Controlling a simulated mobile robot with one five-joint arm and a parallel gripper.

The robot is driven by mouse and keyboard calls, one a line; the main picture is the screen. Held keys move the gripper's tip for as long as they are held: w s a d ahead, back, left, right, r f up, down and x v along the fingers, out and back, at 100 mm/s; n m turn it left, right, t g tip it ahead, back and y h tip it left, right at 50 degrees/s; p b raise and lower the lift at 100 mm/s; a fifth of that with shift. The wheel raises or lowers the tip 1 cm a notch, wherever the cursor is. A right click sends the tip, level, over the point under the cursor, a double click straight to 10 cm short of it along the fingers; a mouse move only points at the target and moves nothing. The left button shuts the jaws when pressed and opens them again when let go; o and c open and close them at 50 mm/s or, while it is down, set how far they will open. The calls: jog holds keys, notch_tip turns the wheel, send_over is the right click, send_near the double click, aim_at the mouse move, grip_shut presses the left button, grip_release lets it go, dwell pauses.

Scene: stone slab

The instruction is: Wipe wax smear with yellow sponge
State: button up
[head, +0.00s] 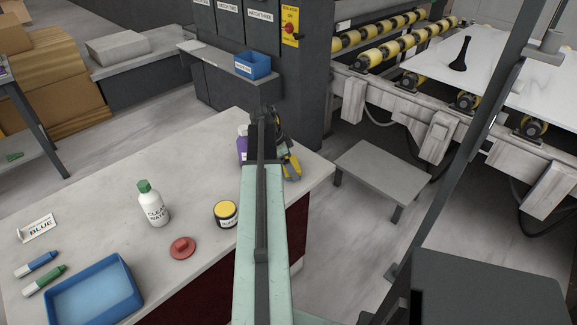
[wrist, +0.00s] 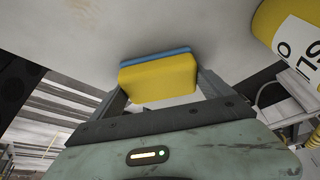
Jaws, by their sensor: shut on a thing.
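The yellow sponge (wrist: 160,78) with a blue layer along its upper edge shows in the wrist view, between the two fingers of my gripper (wrist: 158,90). The gripper is shut on it. In the head view my gripper (head: 284,160) is over the far right end of the grey worktop, beside a purple bottle (head: 242,143), and is partly hidden behind my arm. I cannot make out a wax smear in either view. A dark, elongated shape (head: 461,55) shows on the white slab (head: 530,80) at the right; I cannot tell what it is.

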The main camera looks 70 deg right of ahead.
aim_at(284, 169)
jog(key=shift+w+a+f, duration=0.1)
jog(key=shift+w+a, duration=0.3)
jog(key=shift+a, duration=0.4)
jog(key=shift+w+a+f, duration=0.1)
jog(key=shift+w+a, duration=0.25)
jog(key=shift+a, duration=0.45)
jog(key=shift+w+a+r, duration=0.1)
jog(key=shift+w+a, duration=0.7)
jog(key=shift+a, duration=0.75)
jog(key=shift+w+a+f, duration=0.1)
jog(key=shift+w+a, duration=0.65)
jog(key=shift+a, duration=0.85)
jog(key=shift+w+a+r, duration=0.1)
jog(key=shift+w+a, duration=0.7)
jog(key=shift+a, duration=0.75)
notch_tip(284, 169, up, 6)
jog(key=p, duration=0.5)
jog(key=shift+d+p, duration=0.1)
jog(key=shift+p, duration=0.3)
notch_tip(284, 169, up, 3)
jog(key=p, duration=0.3)
